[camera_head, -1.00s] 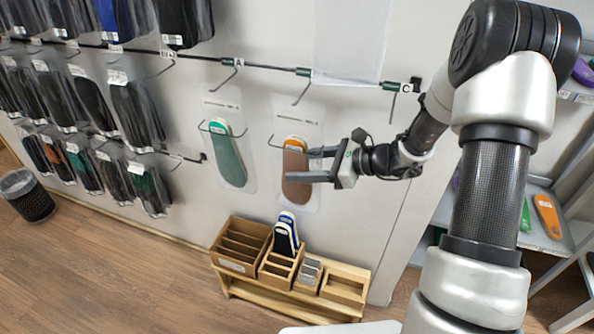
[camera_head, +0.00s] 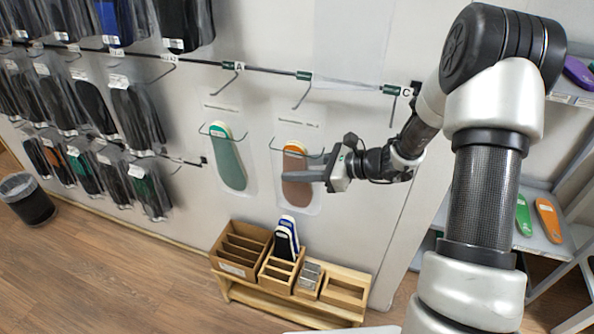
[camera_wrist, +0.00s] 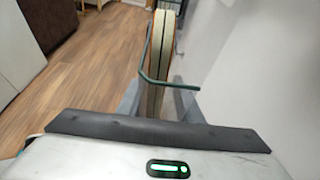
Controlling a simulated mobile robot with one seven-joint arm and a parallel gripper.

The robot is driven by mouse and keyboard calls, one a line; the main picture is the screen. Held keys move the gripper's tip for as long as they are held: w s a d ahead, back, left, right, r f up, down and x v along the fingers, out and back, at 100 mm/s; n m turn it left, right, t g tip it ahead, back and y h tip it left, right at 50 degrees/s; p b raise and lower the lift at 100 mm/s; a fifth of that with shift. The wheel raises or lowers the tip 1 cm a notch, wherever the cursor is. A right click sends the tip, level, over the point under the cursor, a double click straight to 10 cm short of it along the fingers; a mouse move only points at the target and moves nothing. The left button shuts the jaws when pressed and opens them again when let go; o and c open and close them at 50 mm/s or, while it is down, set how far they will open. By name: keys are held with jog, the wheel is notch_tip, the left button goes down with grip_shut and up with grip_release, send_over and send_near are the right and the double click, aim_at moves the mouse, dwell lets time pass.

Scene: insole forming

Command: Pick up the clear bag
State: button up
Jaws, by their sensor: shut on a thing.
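A clear bag (camera_head: 306,202) with a brown insole (camera_head: 295,162) in it hangs on a wire hook (camera_head: 278,147) on the pale wall, in the head view. My gripper (camera_head: 302,176) reaches in from the right and is shut on this bag, across the insole. The fingers hide part of the insole. In the wrist view the insole (camera_wrist: 163,55) shows edge-on, between the grey fingers (camera_wrist: 157,100), with the dark green hook wire (camera_wrist: 148,50) around it. The bag's film is hard to make out there.
A second clear bag with a green insole (camera_head: 229,163) hangs close to the left. Below stands a wooden stand with boxes (camera_head: 240,249). Empty hooks (camera_head: 302,92) stick out above. A shelf (camera_head: 541,240) with insoles is at the right.

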jog(key=shift+r, duration=0.85)
jog(key=s+a, duration=0.3)
jog(key=s, duration=0.5)
jog(key=s+a, duration=0.4)
jog(key=s, duration=0.4)
jog(key=shift+s+f, duration=0.15)
jog(key=shift+s, duration=0.2)
